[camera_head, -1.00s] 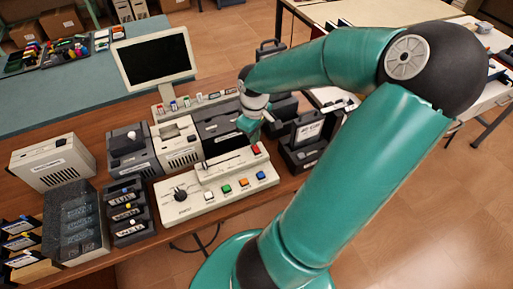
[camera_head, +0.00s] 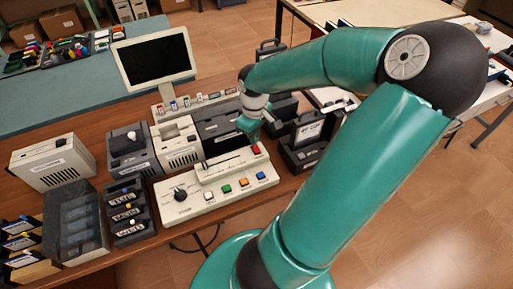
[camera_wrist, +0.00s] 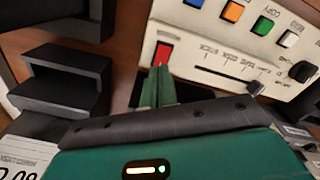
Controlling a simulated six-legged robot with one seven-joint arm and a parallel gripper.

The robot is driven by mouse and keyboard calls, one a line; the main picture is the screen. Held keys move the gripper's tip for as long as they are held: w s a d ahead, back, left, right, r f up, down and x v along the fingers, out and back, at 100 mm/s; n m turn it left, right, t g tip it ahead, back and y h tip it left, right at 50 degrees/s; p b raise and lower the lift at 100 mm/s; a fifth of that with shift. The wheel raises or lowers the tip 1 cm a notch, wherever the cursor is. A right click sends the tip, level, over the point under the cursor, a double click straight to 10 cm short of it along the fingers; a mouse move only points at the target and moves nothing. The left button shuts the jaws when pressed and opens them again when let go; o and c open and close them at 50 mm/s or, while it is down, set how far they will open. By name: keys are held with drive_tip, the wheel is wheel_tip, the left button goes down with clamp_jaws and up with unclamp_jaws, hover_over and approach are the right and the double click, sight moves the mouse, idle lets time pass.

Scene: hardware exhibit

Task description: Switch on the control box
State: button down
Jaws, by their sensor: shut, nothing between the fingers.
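The control box (camera_head: 217,201) is a cream panel on the wooden table, with a dark knob, white, green, orange and blue buttons, a slider slot and a red switch (camera_head: 255,150) at its far right corner. In the wrist view the red switch (camera_wrist: 163,53) shows in a dark frame at the panel's edge. My gripper (camera_wrist: 160,70) is shut and empty, its teal fingertips at the near edge of the red switch. I cannot tell whether they touch it. In the head view my gripper (camera_head: 248,127) is just above that corner.
A monitor (camera_head: 154,60) stands behind the box. Cream and dark devices (camera_head: 177,142) sit close behind it, and a black stand (camera_head: 302,150) is to its right. Dark button units (camera_head: 127,212) and a grey tray (camera_head: 75,222) lie to the left.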

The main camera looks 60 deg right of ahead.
drive_tip(key=shift+f, duration=0.9)
idle(0.4)
drive_tip(key=shift+r, duration=3.55)
